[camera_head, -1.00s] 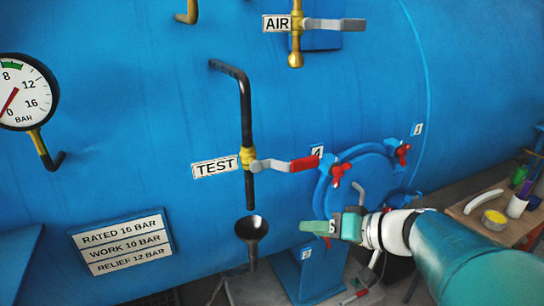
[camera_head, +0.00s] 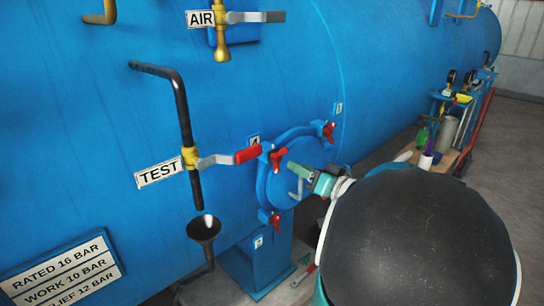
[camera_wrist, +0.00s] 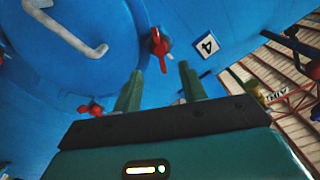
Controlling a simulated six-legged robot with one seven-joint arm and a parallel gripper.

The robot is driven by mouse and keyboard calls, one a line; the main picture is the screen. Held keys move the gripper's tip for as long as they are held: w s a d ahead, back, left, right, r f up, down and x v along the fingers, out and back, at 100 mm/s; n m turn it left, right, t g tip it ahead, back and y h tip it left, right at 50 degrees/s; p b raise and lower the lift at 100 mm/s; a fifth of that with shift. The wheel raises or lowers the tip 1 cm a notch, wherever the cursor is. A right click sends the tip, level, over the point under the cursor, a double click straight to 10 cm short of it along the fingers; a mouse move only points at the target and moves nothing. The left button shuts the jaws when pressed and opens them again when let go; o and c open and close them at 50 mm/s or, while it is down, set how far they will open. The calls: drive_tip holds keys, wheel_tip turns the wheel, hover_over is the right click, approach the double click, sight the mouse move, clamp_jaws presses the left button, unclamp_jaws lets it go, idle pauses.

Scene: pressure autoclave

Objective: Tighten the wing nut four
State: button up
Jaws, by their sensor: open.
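The red wing nut four (camera_head: 277,158) sits at the upper left of the round blue door (camera_head: 305,160), beside its partly hidden white "4" label (camera_head: 254,140). In the wrist view, the wing nut (camera_wrist: 158,45) stands just beyond my fingertips, left of the "4" label (camera_wrist: 207,45). My gripper (camera_head: 297,168) shows right of the nut in the head view. Its two green fingers (camera_wrist: 160,75) are apart with nothing between them, and the nut lines up with the gap. I see no contact.
Other red wing nuts sit at the upper right (camera_head: 328,130) and lower left (camera_head: 274,220) of the door. The TEST valve's red-ended lever (camera_head: 246,155) reaches close to nut four. A bent door handle (camera_wrist: 85,42) and a black funnel (camera_head: 204,229) are nearby.

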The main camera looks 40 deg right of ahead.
sight(279, 156)
drive_tip(key=w, duration=0.8)
drive_tip(key=shift+w+a, duration=0.15)
drive_tip(key=shift+w, duration=0.25)
drive_tip(key=shift+c, duration=0.2)
clamp_jaws()
